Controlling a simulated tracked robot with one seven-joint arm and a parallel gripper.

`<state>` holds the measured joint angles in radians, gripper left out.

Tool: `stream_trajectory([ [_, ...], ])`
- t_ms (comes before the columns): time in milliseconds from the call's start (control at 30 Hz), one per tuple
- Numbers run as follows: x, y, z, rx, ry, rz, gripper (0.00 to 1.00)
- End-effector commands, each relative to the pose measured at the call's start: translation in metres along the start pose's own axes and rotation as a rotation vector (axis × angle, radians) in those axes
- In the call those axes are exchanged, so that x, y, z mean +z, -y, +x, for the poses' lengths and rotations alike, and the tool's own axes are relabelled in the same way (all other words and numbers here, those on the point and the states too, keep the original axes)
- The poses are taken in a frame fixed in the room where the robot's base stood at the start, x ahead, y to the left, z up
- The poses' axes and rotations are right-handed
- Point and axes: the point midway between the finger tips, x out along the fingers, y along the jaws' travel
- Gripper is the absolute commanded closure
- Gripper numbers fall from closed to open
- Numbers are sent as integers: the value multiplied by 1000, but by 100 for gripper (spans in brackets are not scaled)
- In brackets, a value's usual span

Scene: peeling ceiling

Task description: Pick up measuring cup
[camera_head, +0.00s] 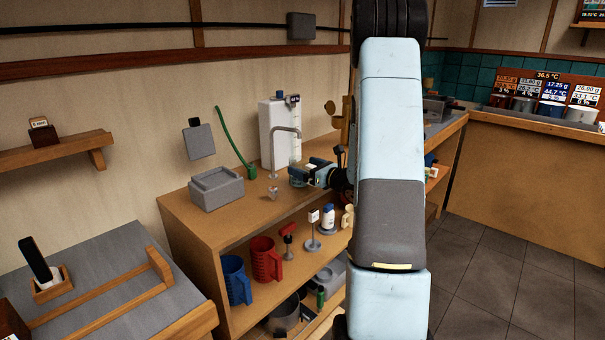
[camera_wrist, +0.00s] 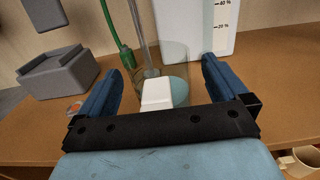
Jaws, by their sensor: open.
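A clear vessel, which looks like the measuring cup (camera_wrist: 178,88), stands upright on the wooden counter with a teal patch at its base. In the head view the clear cup (camera_head: 297,176) is small and partly covered by my gripper (camera_head: 311,172). In the wrist view my gripper (camera_wrist: 160,70) is open, with one blue finger on each side of the cup. I cannot tell whether either finger touches it. A white block (camera_wrist: 156,93) shows in front of or against the cup, and the cup's near lower part is hidden by my gripper.
A thin faucet (camera_head: 274,150) and a white graduated tank (camera_head: 278,125) stand close behind the cup. A green tube (camera_head: 232,142) and a grey box (camera_head: 215,188) are to the left. The shelf below holds a blue mug (camera_head: 235,280), a red mug (camera_head: 265,260) and several small items.

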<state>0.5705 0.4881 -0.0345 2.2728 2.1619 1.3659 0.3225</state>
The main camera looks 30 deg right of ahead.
Motion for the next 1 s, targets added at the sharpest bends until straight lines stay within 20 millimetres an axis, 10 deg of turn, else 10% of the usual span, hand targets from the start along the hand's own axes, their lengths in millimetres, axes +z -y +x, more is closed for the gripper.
stream_trajectory([
  [133,0,0,0,0,0,0,1],
  [1000,0,0,-1,-1,-1,0,84],
])
